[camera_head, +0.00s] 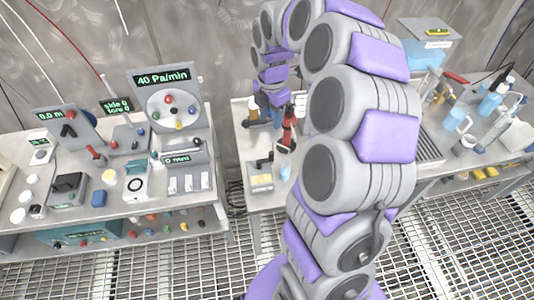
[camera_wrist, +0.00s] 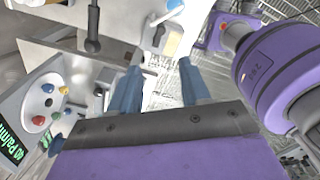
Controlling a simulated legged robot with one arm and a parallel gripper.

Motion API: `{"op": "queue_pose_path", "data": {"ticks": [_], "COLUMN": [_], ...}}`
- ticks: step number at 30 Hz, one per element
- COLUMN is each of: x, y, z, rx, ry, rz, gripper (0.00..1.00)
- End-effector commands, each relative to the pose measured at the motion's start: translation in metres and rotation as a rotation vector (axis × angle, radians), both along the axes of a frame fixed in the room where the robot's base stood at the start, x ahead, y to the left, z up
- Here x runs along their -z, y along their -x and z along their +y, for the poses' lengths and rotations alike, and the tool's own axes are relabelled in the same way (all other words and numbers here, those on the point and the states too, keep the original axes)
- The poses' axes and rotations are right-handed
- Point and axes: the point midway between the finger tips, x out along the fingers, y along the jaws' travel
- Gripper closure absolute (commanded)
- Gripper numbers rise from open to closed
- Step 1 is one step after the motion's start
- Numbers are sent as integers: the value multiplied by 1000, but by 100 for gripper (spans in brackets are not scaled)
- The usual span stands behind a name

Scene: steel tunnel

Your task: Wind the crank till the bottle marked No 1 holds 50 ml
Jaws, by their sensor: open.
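My gripper (camera_wrist: 160,82) shows in the wrist view as two blue-grey fingers, apart, with nothing between them. In the head view, my arm bends down over the middle table, and its fingertips are hard to make out. A small pale device with a dark handle (camera_head: 263,161), perhaps the crank, stands at that table's front. A small pale-blue vessel (camera_head: 285,171) stands right of the device. I cannot read a No 1 mark or a fill level on any bottle.
An upright red-and-black object (camera_head: 289,128) and a brown bottle (camera_head: 253,110) stand behind the device. The left table holds a panel reading 40 Pa/min (camera_head: 168,100) and several instruments. The right table holds blue-filled bottles (camera_head: 490,103). Grating floor (camera_head: 160,265) lies in front.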

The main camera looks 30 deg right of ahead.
Motion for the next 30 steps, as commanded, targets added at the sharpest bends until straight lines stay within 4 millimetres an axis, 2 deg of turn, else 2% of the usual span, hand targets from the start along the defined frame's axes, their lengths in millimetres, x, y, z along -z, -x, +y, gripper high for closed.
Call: {"op": "queue_pose_path", "data": {"ticks": [5,21,30], "x": [21,126,166], "y": [1,2,2], "z": [-2,2,-1], "rx": [-2,0,0], "ry": [-2,1,-1], "rz": [5,5,3], "gripper": [54,54,54]}}
